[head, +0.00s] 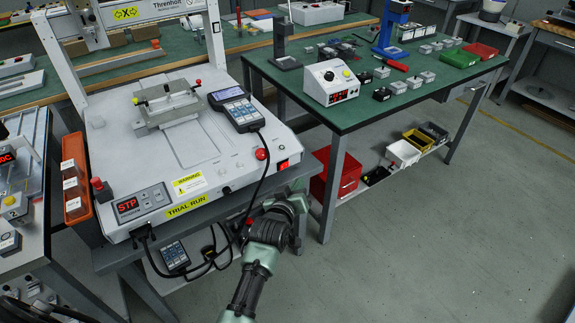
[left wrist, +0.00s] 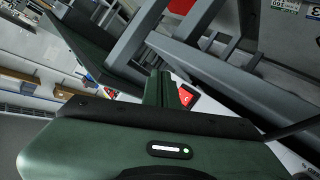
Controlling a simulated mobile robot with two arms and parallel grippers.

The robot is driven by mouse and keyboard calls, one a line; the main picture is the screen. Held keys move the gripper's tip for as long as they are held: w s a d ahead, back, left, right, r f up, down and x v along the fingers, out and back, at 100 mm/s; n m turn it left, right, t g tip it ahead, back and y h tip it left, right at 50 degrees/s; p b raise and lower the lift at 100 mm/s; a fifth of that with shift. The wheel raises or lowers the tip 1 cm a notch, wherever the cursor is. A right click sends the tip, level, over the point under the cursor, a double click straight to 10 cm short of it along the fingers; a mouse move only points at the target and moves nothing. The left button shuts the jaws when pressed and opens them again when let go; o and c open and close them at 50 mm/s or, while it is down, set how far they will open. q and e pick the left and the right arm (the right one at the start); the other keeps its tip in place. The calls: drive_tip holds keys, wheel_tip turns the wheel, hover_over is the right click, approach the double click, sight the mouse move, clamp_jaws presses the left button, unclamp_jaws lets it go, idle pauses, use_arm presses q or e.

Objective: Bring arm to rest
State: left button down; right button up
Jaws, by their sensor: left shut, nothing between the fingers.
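My left arm reaches up from the bottom middle of the head view. Its left gripper (head: 303,187) is beside the front right corner of the white gantry machine (head: 222,165), near the edge of the machine's bench. In the left wrist view the left gripper's fingers (left wrist: 167,88) are together with nothing between them. Grey bench frame bars (left wrist: 190,60) fill the space beyond them. I cannot tell whether the gripper touches the bench. My right gripper is not in view.
A handheld pendant (head: 237,109) lies on the machine, its black cable hanging over the front. A green-topped table (head: 440,88) stands to the right, with a red bin (head: 335,175) on its lower shelf. An orange rack (head: 75,180) is at left. Floor at lower right is clear.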

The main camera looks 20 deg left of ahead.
use_arm(q)
drive_tip(key=shift+s+d+f, duration=0.1)
drive_tip(key=shift+d+f, duration=0.05)
drive_tip(key=shift+d, duration=0.15)
